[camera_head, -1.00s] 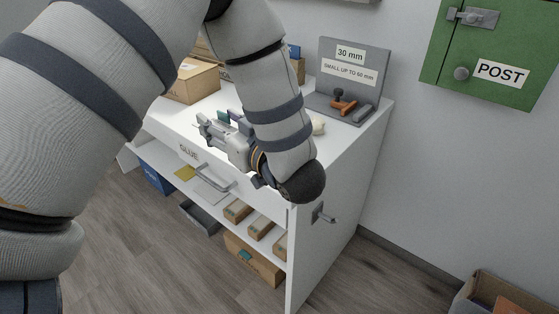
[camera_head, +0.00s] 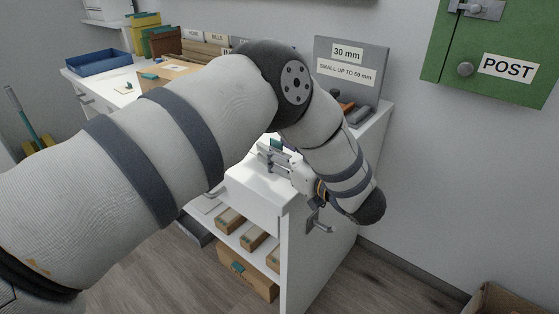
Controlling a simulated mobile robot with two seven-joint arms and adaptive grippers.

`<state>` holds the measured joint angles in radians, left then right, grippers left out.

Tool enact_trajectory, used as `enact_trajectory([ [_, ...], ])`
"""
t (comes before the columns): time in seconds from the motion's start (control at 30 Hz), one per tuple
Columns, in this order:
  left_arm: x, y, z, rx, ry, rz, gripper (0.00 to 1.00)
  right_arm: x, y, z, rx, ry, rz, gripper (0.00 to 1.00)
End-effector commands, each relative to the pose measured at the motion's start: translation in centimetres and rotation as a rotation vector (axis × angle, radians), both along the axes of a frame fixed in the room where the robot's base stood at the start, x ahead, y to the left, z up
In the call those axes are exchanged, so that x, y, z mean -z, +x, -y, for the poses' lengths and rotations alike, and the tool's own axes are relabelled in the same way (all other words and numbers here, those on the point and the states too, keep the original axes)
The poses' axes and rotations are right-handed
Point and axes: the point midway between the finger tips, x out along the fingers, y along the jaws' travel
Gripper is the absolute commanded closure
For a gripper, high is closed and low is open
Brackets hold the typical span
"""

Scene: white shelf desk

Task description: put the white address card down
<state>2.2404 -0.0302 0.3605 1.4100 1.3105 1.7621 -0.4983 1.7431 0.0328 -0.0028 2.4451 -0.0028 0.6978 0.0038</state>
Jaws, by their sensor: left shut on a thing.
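My left gripper (camera_head: 268,155) is low over the right part of the white desk (camera_head: 258,187), near its front edge, with its fingers pointing left. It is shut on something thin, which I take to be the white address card. The card's outline cannot be made out against the white desk top. A small teal patch shows just above the fingers. Whether the card touches the desk cannot be told. My right gripper is out of view.
A grey sign board (camera_head: 350,68) reading "30 mm" stands behind, with dark tools at its foot. A blue tray (camera_head: 98,64) and folders (camera_head: 147,35) are at the far left. Small boxes (camera_head: 230,221) lie on the shelf below. A green POST box (camera_head: 490,60) hangs on the wall.

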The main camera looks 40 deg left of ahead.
Motion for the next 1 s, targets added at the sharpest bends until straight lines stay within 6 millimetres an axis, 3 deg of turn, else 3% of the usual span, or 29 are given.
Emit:
enact_trajectory([
  [0.03,1.2,-0.2,-0.1,-0.002,0.002,-0.009,0.72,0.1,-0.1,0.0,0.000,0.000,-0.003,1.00],
  [0.1,1.8,-0.2,-0.1,-0.002,0.001,-0.005,0.72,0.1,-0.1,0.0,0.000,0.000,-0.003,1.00],
  [0.5,2.4,-0.2,-0.1,-0.001,0.002,-0.004,0.72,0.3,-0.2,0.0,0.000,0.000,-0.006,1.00],
  [0.53,2.3,-0.2,-0.1,-0.001,0.002,-0.003,0.49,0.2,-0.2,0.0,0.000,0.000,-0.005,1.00],
  [0.6,2.2,-0.2,-0.1,-0.001,0.002,-0.003,0.35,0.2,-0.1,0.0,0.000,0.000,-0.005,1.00],
  [0.93,2.4,-0.2,-0.1,-0.002,0.002,-0.004,0.35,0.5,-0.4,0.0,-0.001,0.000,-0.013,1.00],
  [1.0,2.3,-0.4,0.8,0.001,0.002,-0.004,0.35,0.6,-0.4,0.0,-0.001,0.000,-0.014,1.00],
])
